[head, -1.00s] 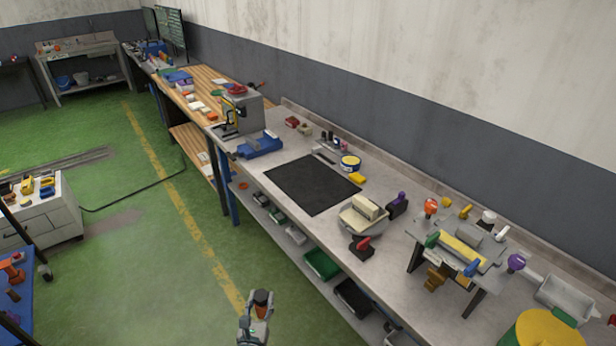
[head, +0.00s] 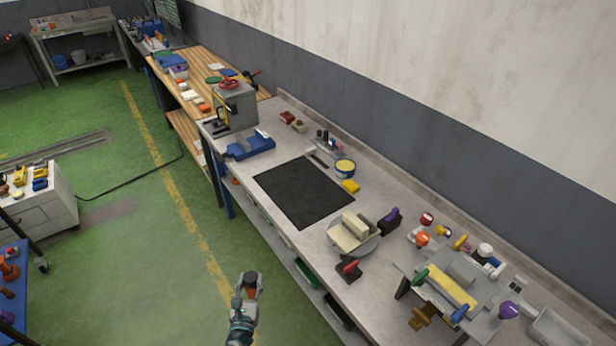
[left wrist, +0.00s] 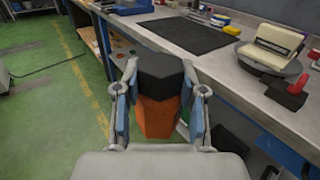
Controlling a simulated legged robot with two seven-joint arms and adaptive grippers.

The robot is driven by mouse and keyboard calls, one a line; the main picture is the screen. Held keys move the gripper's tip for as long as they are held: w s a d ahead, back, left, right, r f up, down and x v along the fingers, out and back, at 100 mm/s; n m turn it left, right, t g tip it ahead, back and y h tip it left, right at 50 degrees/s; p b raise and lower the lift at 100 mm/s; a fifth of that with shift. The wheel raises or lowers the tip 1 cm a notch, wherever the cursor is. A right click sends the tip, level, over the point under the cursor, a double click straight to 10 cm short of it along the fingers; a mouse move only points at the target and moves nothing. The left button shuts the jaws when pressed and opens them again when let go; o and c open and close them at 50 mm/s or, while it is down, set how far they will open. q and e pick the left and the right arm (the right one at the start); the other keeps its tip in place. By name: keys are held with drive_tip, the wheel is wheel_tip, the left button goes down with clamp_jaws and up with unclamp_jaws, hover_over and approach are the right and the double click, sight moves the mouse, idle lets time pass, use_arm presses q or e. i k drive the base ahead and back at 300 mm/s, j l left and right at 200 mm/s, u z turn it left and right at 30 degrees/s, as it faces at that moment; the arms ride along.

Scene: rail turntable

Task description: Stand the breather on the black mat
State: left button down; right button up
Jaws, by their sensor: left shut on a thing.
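The black mat (head: 305,192) lies flat and bare on the grey workbench; it also shows in the left wrist view (left wrist: 185,36). My left gripper (head: 249,287) is in front of the bench, over the green floor and apart from the mat. It is shut on the breather (left wrist: 157,112), a part with a black hexagonal top and an orange body, upright between the blue-padded fingers in the left wrist view. The breather's lower end is hidden by the gripper. My right gripper is not in view.
A scale-like device with a cream block (head: 350,230) and a red-handled black part (head: 348,268) stand right of the mat.

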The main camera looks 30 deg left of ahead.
sight(302, 223)
drive_tip(key=i, duration=0.9)
